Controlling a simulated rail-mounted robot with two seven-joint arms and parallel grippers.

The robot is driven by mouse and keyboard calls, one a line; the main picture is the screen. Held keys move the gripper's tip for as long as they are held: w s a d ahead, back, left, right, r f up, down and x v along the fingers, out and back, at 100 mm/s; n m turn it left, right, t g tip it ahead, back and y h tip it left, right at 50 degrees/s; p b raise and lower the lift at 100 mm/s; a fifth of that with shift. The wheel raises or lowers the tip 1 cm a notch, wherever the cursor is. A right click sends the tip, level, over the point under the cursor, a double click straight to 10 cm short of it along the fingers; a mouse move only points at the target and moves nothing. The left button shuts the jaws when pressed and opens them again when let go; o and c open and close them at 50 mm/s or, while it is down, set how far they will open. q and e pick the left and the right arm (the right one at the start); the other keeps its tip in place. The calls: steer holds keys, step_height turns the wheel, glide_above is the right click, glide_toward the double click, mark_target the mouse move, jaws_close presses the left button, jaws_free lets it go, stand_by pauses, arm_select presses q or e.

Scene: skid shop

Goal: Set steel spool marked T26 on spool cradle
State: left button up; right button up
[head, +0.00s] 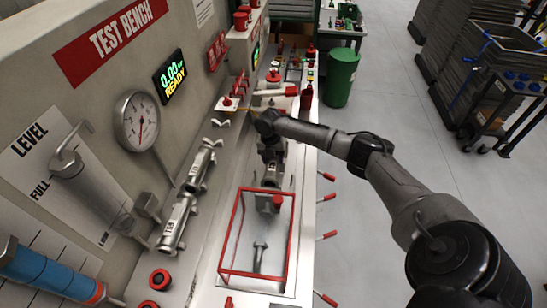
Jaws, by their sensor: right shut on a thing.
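My right gripper (271,158) points down over the test bench and is shut on a steel piece (271,175), which looks like a spool; the gripper partly hides it and I cannot read its mark. Two steel spools (200,168) (178,220) lie in a row along the bench to the left, their marks too small to read surely. A small pale forked support (221,123) behind them is empty and looks like a cradle. A grey upright fitting (259,256) stands inside a red frame; I cannot tell whether it is part of the spool cradle. My left gripper is not in view.
The red open frame (220,245) stands in front of the held piece. A gauge (137,121) and a display are on the panel at left. Red-handled levers (328,198) line the bench's right edge. A green bin (340,78) and a dark cart (500,100) stand beyond clear floor.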

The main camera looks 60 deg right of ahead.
stand_by(0.5)
steer(key=shift+f, duration=0.15)
steer(key=shift+f, duration=0.1)
stand_by(0.6)
steer(key=shift+f, duration=0.4)
steer(key=shift+f, duration=0.35)
steer(key=shift+b, duration=0.3)
steer(key=shift+f, duration=0.2)
steer(key=shift+f, duration=0.4)
steer(key=shift+f, duration=0.1)
stand_by(0.3)
